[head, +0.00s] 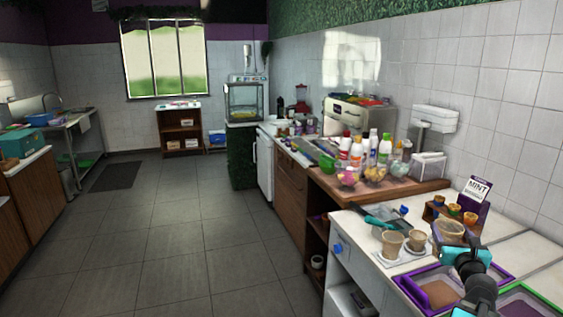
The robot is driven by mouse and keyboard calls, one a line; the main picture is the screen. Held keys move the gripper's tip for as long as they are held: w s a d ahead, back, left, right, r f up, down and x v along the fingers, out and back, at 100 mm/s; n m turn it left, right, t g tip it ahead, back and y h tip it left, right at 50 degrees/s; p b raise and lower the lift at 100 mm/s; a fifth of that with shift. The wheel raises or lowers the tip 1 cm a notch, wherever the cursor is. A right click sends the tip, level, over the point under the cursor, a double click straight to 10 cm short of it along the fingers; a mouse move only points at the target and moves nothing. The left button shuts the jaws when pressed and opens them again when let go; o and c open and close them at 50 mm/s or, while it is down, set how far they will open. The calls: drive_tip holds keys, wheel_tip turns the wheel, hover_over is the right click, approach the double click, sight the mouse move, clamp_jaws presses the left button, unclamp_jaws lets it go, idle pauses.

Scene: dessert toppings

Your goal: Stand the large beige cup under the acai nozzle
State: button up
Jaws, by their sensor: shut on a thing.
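A large beige cup (451,229) is at the lower right, above the white counter. My gripper (452,243) is shut on it from the near side; the dark fingers and teal parts hide some of its lower wall. The cup looks about upright and I cannot tell whether it touches the counter. Two smaller beige cups (392,244) stand on a white tray (397,258) just left of it. I cannot make out an acai nozzle in this view.
A purple-rimmed tub (436,294) with brown contents is in the counter below my arm. A small wooden holder with cups and a MINT sign (477,190) stand behind. Bottles and bowls crowd the wooden board (318,184). The tiled floor (190,235) at left is clear.

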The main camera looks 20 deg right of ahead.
drive_tip(key=w+a+f+n+t+y+b, duration=0.1)
drive_tip(key=w+a+f+n+y, duration=0.3)
drive_tip(key=a, duration=0.6)
drive_tip(key=w+a+f+n+t+y+b, duration=0.1)
drive_tip(key=w+a+f+n+y+b, duration=0.1)
drive_tip(key=w+a+f+y, duration=0.45)
drive_tip(key=w+a+f+n+y+b, duration=0.1)
drive_tip(key=w+a+f+n+y, duration=0.15)
drive_tip(key=w+a, duration=0.7)
drive_tip(key=s+a+f+n+g+y+b, duration=0.1)
drive_tip(key=s+a+f+n+g+y, duration=0.1)
drive_tip(key=a, duration=0.8)
drive_tip(key=s+a+f+n+g+y+b, duration=0.1)
drive_tip(key=a+f+n+g+y+b, duration=0.1)
drive_tip(key=a, duration=0.9)
drive_tip(key=s+a+f+n+g+y+b, duration=0.1)
drive_tip(key=s+a+f+n+g+y, duration=0.1)
drive_tip(key=a+f+n+y, duration=0.2)
drive_tip(key=a+n+y, duration=0.1)
drive_tip(key=a+y, duration=0.2)
drive_tip(key=a, duration=0.4)
drive_tip(key=shift+s+a+f+g, duration=0.15)
drive_tip(key=shift+s+f+g, duration=0.1)
drive_tip(key=shift+s+g, duration=0.15)
drive_tip(key=shift+a, duration=0.1)
